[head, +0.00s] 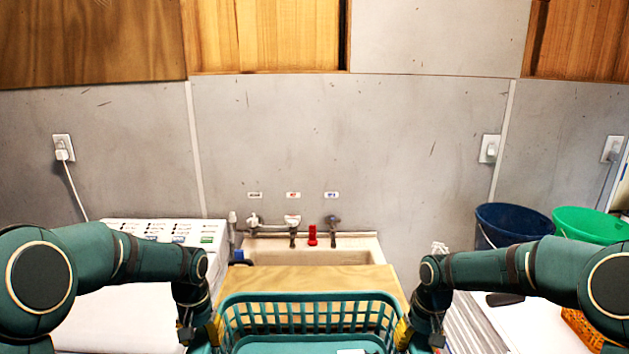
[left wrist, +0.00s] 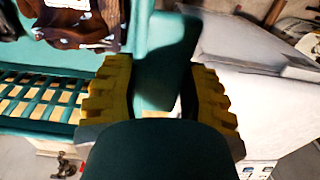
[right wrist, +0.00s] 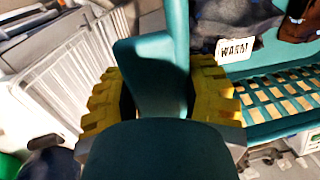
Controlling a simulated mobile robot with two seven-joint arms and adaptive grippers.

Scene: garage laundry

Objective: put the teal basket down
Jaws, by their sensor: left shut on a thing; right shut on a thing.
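The teal basket (head: 308,297) is at the bottom middle of the head view, level between my two grippers. Its slatted wall also shows in the left wrist view (left wrist: 40,84) and the right wrist view (right wrist: 262,82). My left gripper (head: 213,330) is shut on the basket's left end, with teal plastic between its yellow fingers (left wrist: 160,95). My right gripper (head: 405,332) is shut on the right end in the same way (right wrist: 160,95). Dark cloth (right wrist: 305,20) and a white "WARM" card (right wrist: 234,47) are in the basket. Its underside is hidden.
A wooden board (head: 320,280) lies in front of the sink (head: 310,257), just beyond the basket. A white appliance (head: 125,310) stands at left. A blue bucket (head: 513,225) and a green tub (head: 590,224) stand at right, near an orange basket (head: 583,328).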

